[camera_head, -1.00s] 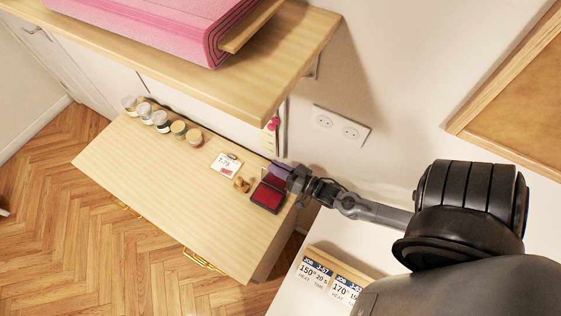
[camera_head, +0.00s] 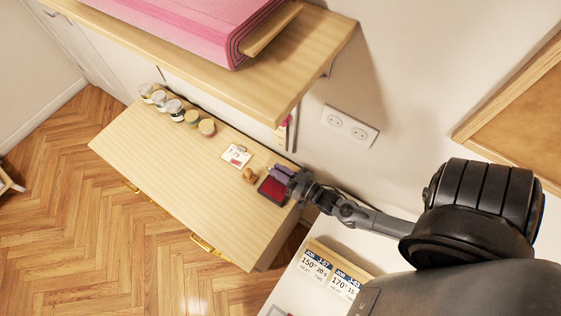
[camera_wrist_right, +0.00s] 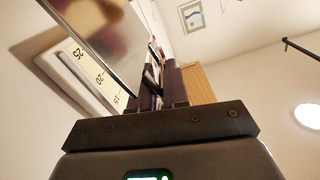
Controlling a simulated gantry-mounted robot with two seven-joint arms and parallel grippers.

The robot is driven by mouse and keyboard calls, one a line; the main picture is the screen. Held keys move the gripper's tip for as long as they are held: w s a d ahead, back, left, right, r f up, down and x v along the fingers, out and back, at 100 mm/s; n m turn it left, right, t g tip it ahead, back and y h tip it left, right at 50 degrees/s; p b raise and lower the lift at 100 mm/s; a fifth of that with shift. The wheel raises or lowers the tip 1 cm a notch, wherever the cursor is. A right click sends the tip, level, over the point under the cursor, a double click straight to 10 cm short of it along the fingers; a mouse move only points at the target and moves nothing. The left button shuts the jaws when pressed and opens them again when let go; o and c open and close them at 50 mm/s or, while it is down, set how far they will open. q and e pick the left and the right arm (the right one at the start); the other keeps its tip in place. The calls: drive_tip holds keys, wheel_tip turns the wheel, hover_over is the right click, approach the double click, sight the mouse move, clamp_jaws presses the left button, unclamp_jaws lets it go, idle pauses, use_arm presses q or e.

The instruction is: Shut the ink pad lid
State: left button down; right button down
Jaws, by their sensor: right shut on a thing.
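The ink pad (camera_head: 273,190) lies open near the right end of the wooden drawer top, its red inking surface facing up in a dark case. Its purple lid (camera_head: 281,171) stands raised at the back side of the case. My right gripper (camera_head: 291,179) is at the lid's right end and is shut on it. The gripper partly hides the lid in the head view. In the right wrist view the fingers (camera_wrist_right: 163,88) are close together, and what lies between them is hard to make out. My left gripper is not in view.
A small wooden stamp (camera_head: 249,175) and a white card (camera_head: 236,156) lie left of the pad. Several jars (camera_head: 175,108) stand at the far left. The front of the drawer top is clear.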

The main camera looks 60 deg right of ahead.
drive_tip(key=shift+a, duration=0.1)
drive_tip(key=c, duration=1.2)
unclamp_jaws()
drive_tip(key=shift+c, duration=0.2)
drive_tip(key=shift+s+f, duration=0.1)
drive_tip(key=shift+s, duration=0.15)
drive_tip(key=s+b, duration=0.1)
drive_tip(key=s, duration=0.9)
drive_tip(key=shift+s+b, duration=0.15)
drive_tip(key=shift+b, duration=0.15)
